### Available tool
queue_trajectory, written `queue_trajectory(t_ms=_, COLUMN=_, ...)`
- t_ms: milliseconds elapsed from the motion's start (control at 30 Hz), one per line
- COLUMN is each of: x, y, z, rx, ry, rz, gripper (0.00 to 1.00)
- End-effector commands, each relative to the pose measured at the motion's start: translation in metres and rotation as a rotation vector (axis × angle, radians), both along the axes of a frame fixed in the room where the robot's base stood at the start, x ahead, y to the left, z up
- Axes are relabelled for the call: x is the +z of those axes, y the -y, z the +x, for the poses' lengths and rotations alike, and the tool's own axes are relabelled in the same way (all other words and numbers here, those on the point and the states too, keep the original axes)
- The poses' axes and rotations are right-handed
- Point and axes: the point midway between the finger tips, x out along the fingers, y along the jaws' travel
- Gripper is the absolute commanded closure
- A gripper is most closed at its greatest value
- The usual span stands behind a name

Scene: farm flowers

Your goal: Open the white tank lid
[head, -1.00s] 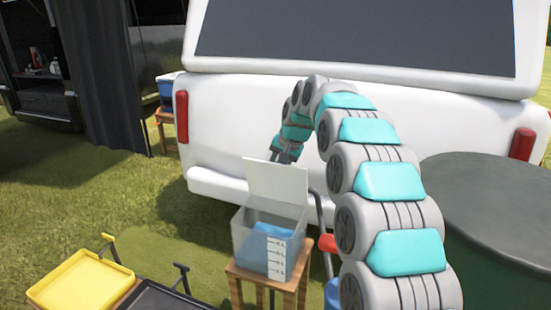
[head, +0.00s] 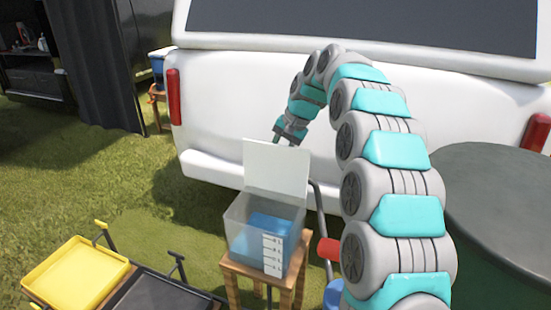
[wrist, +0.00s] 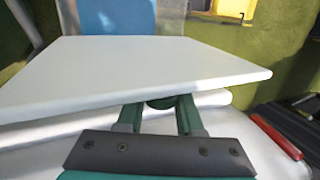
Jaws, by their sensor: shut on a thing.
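The white tank lid (head: 274,168) stands raised, close to upright, at the back of a clear tank (head: 243,235) with blue contents. The tank's front has white labels. In the wrist view the lid (wrist: 130,75) is a broad pale panel crossing the picture in front of my fingertips. My gripper (head: 287,136) is just beyond the lid's top edge in the head view. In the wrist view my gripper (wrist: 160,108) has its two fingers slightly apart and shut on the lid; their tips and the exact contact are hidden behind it.
The tank sits on a wooden stool (head: 262,283). A white vehicle (head: 235,120) stands close behind. A dark green barrel (head: 500,215) is at right. A yellow tray (head: 75,272) and a black tray (head: 160,300) lie at lower left. Grass to the left is open.

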Motion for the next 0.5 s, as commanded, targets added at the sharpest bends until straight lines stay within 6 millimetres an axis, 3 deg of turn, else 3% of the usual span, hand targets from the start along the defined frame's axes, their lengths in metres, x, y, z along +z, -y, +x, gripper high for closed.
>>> queue_trajectory(t_ms=67, x=-0.0032, y=-0.0008, z=-0.0019, rx=0.003, ry=-0.008, rz=-0.002, gripper=1.00)
queue_trajectory(t_ms=100, x=-0.0033, y=-0.0009, z=-0.0019, rx=0.003, ry=-0.008, rz=-0.002, gripper=0.61)
queue_trajectory(t_ms=333, x=-0.0022, y=-0.0004, z=-0.0010, rx=0.002, ry=-0.005, rz=-0.001, gripper=0.35)
queue_trajectory(t_ms=500, x=-0.0016, y=-0.0002, z=-0.0007, rx=0.001, ry=-0.003, rz=-0.001, gripper=0.34)
